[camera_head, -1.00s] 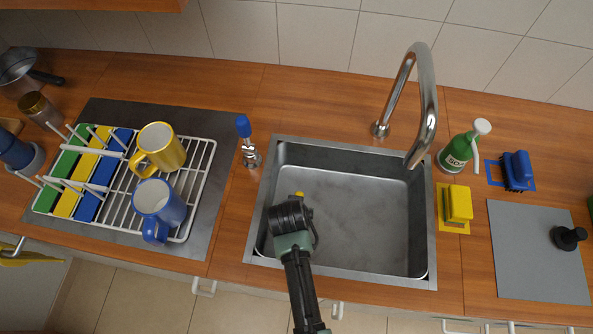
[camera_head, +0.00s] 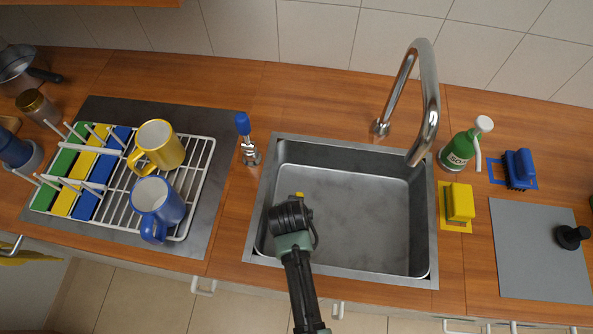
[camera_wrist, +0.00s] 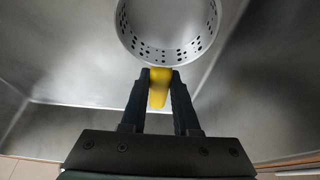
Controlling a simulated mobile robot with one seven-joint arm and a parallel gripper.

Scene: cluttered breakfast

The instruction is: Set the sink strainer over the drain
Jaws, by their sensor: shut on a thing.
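The sink strainer (camera_wrist: 168,52) is a round grey metal basket with holes around its wall, at the top of the wrist view and cut by the frame edge. Its yellow handle (camera_wrist: 159,88) is between the fingers of my gripper (camera_wrist: 160,76), which is shut on it. In the head view my gripper (camera_head: 297,201) is over the left part of the steel sink (camera_head: 350,225). I cannot make out the drain in either view.
A tall curved faucet (camera_head: 432,95) overhangs the sink's right side. A yellow sponge (camera_head: 460,201), a green soap bottle (camera_head: 457,152) and a blue brush (camera_head: 519,168) stand to the right. A rack (camera_head: 201,165) with two mugs is on the left. The sink's right half is clear.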

